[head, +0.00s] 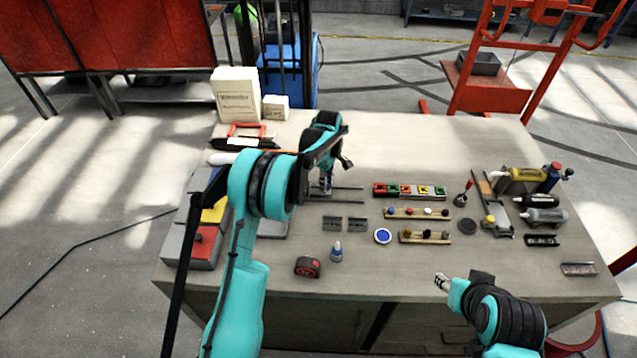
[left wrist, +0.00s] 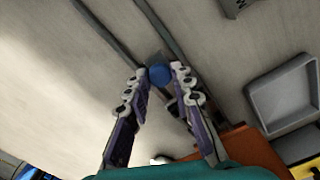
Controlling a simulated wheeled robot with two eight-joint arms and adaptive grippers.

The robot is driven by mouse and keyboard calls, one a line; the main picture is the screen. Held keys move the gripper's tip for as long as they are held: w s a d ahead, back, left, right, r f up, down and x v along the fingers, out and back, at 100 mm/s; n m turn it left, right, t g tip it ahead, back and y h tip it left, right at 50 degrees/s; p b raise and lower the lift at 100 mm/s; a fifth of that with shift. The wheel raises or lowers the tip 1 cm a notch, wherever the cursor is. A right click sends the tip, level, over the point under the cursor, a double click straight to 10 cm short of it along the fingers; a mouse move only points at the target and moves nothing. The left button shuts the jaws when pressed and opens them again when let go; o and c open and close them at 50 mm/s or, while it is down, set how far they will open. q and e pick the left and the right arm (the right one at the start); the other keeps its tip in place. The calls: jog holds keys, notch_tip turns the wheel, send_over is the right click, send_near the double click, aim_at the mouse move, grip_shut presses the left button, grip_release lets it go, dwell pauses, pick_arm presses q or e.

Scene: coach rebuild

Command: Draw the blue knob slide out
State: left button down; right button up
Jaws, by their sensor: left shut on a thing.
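The blue knob (left wrist: 159,75) sits between the fingertips of my left gripper (left wrist: 160,80) in the left wrist view. The gripper is shut on it. A small grey plate shows behind the knob, between two dark parallel rails (left wrist: 165,30). In the head view my left gripper (head: 327,186) points down at the rails (head: 345,195) on the table, and the knob is hidden there. My right gripper (head: 443,282) hangs near the table's front edge, away from the rails; its jaws are too small to judge.
Grey bins, one with a red block (head: 203,243), stand at the table's left. Colored blocks (head: 408,190) and two knobbed wooden strips lie right of the rails. A tape measure (head: 308,267) and a small bottle (head: 336,251) stand in front. The table's back right is clear.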

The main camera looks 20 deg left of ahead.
pick_arm(q)
jog(key=w+d, duration=0.1)
jog(key=d, duration=0.2)
jog(key=w+d, duration=0.1)
jog(key=d, duration=0.7)
jog(key=shift+w+d+b, duration=0.2)
jog(key=shift+w+b, duration=0.15)
jog(key=shift+w, duration=0.05)
jog(key=c, duration=1.3)
grip_release()
jog(key=shift+d, duration=0.1)
jog(key=shift+r, duration=0.5)
notch_tip(320, 180, up, 11)
